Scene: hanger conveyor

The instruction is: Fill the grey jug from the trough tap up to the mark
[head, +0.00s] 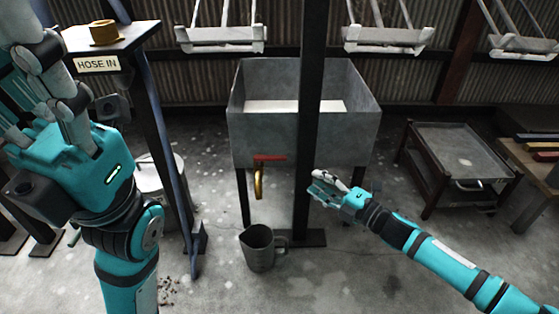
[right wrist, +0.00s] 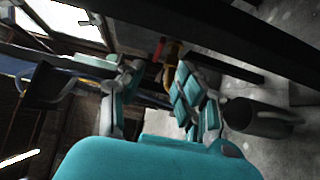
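The grey jug (head: 262,250) stands upright on the floor, slightly in front of and below the brass tap (head: 258,182); its inside is dark and I cannot see a mark or water level. The tap has a red handle (head: 268,158) and sits on the front of the grey trough (head: 250,130). My right gripper (head: 325,188) is right of the tap, apart from tap and jug. In the right wrist view its fingers (right wrist: 160,78) are spread and empty, with the jug (right wrist: 252,118) to their right. My left gripper (head: 45,125) is raised at the left; its finger opening is unclear.
A dark post (head: 312,110) stands before the trough, close to my right gripper. A "HOSE IN" stand (head: 97,64) and a pale drum (head: 160,185) are at the left. A dark cart (head: 455,150) is at the right. White hangers (head: 220,38) hang at the back.

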